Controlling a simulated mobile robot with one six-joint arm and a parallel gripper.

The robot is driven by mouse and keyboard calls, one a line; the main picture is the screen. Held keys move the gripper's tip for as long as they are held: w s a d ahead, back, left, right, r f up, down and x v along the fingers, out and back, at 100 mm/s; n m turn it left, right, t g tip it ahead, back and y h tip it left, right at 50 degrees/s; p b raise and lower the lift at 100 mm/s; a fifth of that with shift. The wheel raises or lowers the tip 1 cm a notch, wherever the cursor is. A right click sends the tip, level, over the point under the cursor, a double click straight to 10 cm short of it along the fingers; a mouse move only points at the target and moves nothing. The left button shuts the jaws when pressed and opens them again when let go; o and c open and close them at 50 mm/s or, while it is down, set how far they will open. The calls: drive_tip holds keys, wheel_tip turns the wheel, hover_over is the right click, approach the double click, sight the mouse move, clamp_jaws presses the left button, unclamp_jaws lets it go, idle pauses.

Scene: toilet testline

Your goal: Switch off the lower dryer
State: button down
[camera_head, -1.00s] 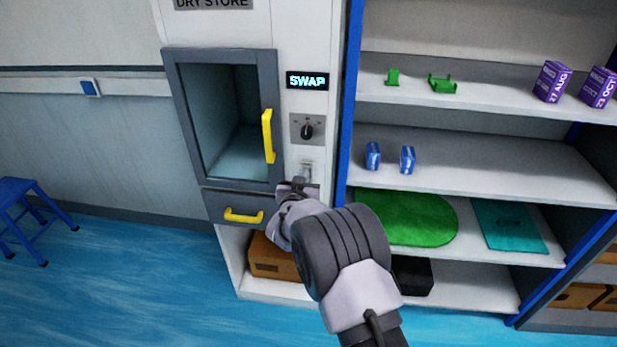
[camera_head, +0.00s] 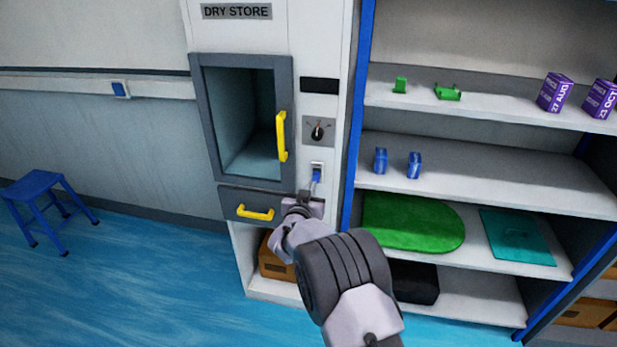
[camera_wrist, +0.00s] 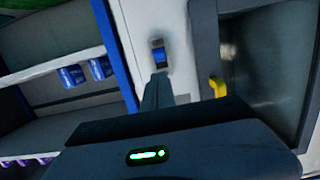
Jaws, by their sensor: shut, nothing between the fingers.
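The dryer (camera_head: 200,122) is the tall white cabinet labelled DRY STORE, with a grey-framed glass door and a yellow handle (camera_head: 281,136). Its display (camera_head: 319,86) is dark. Below that are a rotary knob (camera_head: 317,132) and a small switch (camera_head: 316,174) showing blue. The switch also shows in the wrist view (camera_wrist: 158,56), just beyond my fingertips. My gripper (camera_head: 315,189) is shut and empty, right below the switch. Whether the fingertips touch it I cannot tell.
A shelf unit (camera_head: 480,180) stands close on the right with blue boxes (camera_head: 414,165), purple boxes (camera_head: 555,92) and a green mat (camera_head: 410,222). A drawer with a yellow handle (camera_head: 255,213) is under the door. A blue stool (camera_head: 45,190) stands left; floor between is clear.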

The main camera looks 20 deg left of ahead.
drive_tip(key=shift+s+d+f, duration=0.2)
drive_tip(key=shift+s+f, duration=0.3)
drive_tip(key=shift+f, duration=0.25)
drive_tip(key=shift+s+d+f, duration=0.25)
drive_tip(key=shift+s+f, duration=0.25)
drive_tip(key=shift+f, duration=0.2)
drive_tip(key=shift+s+d+f, duration=0.2)
drive_tip(key=shift+s+f, duration=0.3)
drive_tip(key=shift+f, duration=0.25)
